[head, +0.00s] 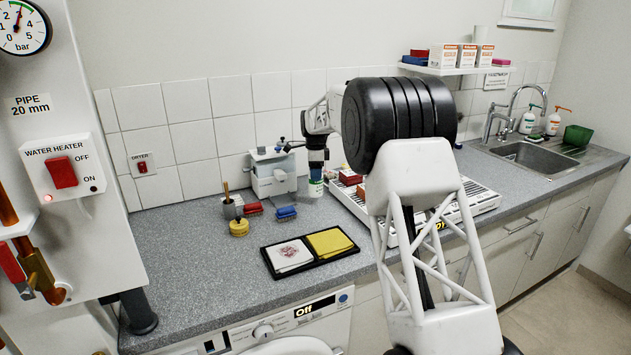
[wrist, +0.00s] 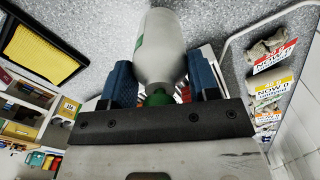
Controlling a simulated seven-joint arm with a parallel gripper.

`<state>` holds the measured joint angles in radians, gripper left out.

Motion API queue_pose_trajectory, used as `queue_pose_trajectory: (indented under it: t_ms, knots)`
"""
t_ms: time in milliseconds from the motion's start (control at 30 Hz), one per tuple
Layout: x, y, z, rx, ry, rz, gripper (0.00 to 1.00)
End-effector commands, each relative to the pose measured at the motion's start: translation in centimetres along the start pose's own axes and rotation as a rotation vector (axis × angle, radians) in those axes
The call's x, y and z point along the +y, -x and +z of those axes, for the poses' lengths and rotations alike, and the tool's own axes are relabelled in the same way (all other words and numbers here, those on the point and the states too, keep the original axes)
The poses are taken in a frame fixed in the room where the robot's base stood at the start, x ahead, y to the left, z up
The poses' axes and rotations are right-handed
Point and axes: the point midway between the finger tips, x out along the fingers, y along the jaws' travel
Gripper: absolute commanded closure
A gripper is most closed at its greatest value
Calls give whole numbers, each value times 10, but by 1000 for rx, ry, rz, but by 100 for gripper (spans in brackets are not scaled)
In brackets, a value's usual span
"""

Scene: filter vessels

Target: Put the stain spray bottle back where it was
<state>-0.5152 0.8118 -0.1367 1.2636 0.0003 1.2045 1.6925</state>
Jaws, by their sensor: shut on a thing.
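The stain spray bottle (head: 316,188) is white with green on it and stands upright below my gripper (head: 316,163) at the back of the counter. In the wrist view, its white body (wrist: 160,45) sits between the two blue fingers of my gripper (wrist: 163,78), with the green top towards the palm. My gripper is shut on it. I cannot tell whether its base touches the counter. It is just right of a white and grey dispenser-like unit (head: 272,176).
A white tray (head: 481,200) with several items lies right of the bottle, partly hidden by my arm. A black tray (head: 314,262) with a stained white cloth and a yellow cloth lies in front. Red and blue brushes (head: 286,213) and a yellow pot (head: 239,228) stand left.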

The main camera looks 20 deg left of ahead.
Motion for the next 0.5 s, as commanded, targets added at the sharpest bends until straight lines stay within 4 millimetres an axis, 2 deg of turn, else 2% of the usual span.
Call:
queue_pose_trajectory:
  t_ms: [300, 500]
  knots:
    - [0, -29, 0, 0, 0, 1, 81]
    - [0, -33, 0, 0, 0, 0, 81]
